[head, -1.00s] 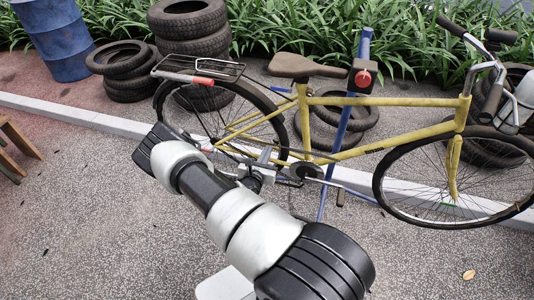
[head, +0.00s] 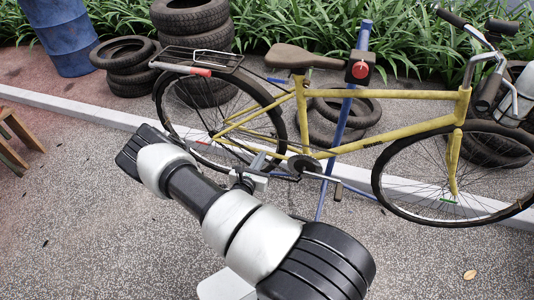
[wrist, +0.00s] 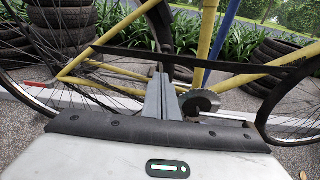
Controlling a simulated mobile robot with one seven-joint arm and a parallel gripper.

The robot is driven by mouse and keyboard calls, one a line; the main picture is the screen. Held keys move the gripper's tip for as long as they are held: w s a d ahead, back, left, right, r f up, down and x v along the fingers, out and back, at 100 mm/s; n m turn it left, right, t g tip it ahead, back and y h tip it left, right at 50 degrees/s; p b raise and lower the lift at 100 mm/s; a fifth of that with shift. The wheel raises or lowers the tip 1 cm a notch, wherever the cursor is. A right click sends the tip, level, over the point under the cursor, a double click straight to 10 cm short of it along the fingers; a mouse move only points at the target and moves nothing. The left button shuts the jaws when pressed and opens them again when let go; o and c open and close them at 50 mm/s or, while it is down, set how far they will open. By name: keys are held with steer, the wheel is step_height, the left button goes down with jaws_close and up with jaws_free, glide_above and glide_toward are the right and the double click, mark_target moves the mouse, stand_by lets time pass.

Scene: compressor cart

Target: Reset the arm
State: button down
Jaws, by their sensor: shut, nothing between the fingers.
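My gripper shows in the wrist view (wrist: 161,98) with its two grey fingers together and nothing between them. It points toward the yellow bicycle (wrist: 125,28), with the crank and chainring (wrist: 201,104) just right of the fingertips in that view. In the head view my gripper (head: 262,163) is small and partly hidden behind my arm, in front of the bicycle's rear wheel and crank. The yellow bicycle (head: 390,98) is held by a blue stand (head: 348,120) with a red knob (head: 361,71). Whether the fingers touch the bicycle cannot be told.
Stacked tyres (head: 190,18) and a blue barrel (head: 62,35) stand behind at the left. A pale kerb (head: 75,107) runs behind the bicycle. A wooden stool (head: 14,135) is at the left edge.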

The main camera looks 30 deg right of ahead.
steer(key=s+a+r, duration=0.4)
steer(key=a, duration=0.1)
steer(key=s+r+m+g+p, duration=0.1)
steer(key=s+r+m+g, duration=0.2)
steer(key=r+m, duration=0.35)
steer(key=s+d+r+m+g+p, duration=0.15)
steer(key=r+m+g, duration=0.25)
steer(key=r, duration=0.6)
steer(key=s+r+m+g+p, duration=0.1)
steer(key=s+r+m+g, duration=0.25)
steer(key=r+m, duration=0.35)
steer(key=s+a+r+m+t+y+p, duration=0.1)
steer(key=s+a+r+m+t+y, duration=0.2)
steer(key=s+a+r+y, duration=0.3)
steer(key=s+a+r+m+t+y+p, duration=0.2)
steer(key=s+a+r+m+y, duration=0.3)
steer(key=a+r, duration=0.7)
step_height(320, 180, up, 5)
steer(key=shift+s+r+m+t+y, duration=0.15)
steer(key=shift+s+m+t+y, duration=0.35)
steer(key=shift+s, duration=0.5)
